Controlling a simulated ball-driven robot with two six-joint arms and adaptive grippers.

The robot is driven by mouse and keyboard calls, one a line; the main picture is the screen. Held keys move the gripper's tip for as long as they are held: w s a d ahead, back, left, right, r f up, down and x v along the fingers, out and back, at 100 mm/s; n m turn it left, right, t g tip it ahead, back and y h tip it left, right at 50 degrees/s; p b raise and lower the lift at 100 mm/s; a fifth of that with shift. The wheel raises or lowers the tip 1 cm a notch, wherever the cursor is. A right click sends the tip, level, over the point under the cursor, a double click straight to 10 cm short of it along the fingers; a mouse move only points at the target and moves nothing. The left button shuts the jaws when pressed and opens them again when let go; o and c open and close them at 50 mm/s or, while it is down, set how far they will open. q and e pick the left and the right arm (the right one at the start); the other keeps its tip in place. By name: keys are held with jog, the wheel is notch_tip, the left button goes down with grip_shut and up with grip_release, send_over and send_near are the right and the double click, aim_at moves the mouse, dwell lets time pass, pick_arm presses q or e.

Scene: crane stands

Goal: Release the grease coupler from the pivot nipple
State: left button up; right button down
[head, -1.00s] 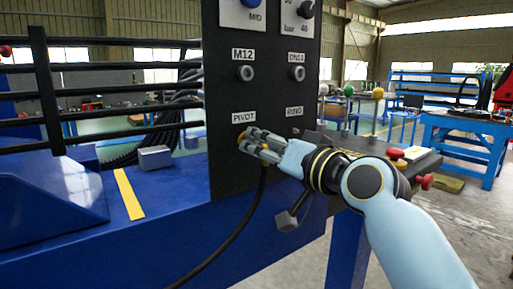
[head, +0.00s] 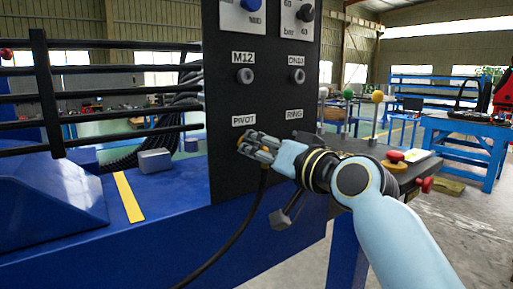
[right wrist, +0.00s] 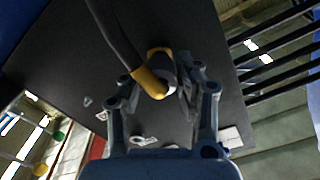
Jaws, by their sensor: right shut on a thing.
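My right gripper (head: 258,146) is at the PIVOT position on the black panel (head: 225,90), just below the PIVOT label (head: 243,120). It is shut on the grease coupler, which shows in the right wrist view as a yellow-banded metal fitting (right wrist: 152,82) between the fingers. A black hose (head: 238,232) hangs from the coupler and curves down to the left. The pivot nipple is hidden behind the coupler and fingers, so I cannot tell whether the two are joined. My left gripper is not in view.
The M12 fitting (head: 244,76) and another fitting (head: 297,76) sit higher on the panel. A small grey block (head: 155,161) lies on the blue frame at left. A red button (head: 395,156) is on the dark shelf at right. Black rails (head: 120,95) run along the left.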

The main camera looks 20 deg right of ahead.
aim_at(268, 151)
jog(key=shift+p+v, duration=0.55)
jog(key=shift+v, duration=1.55)
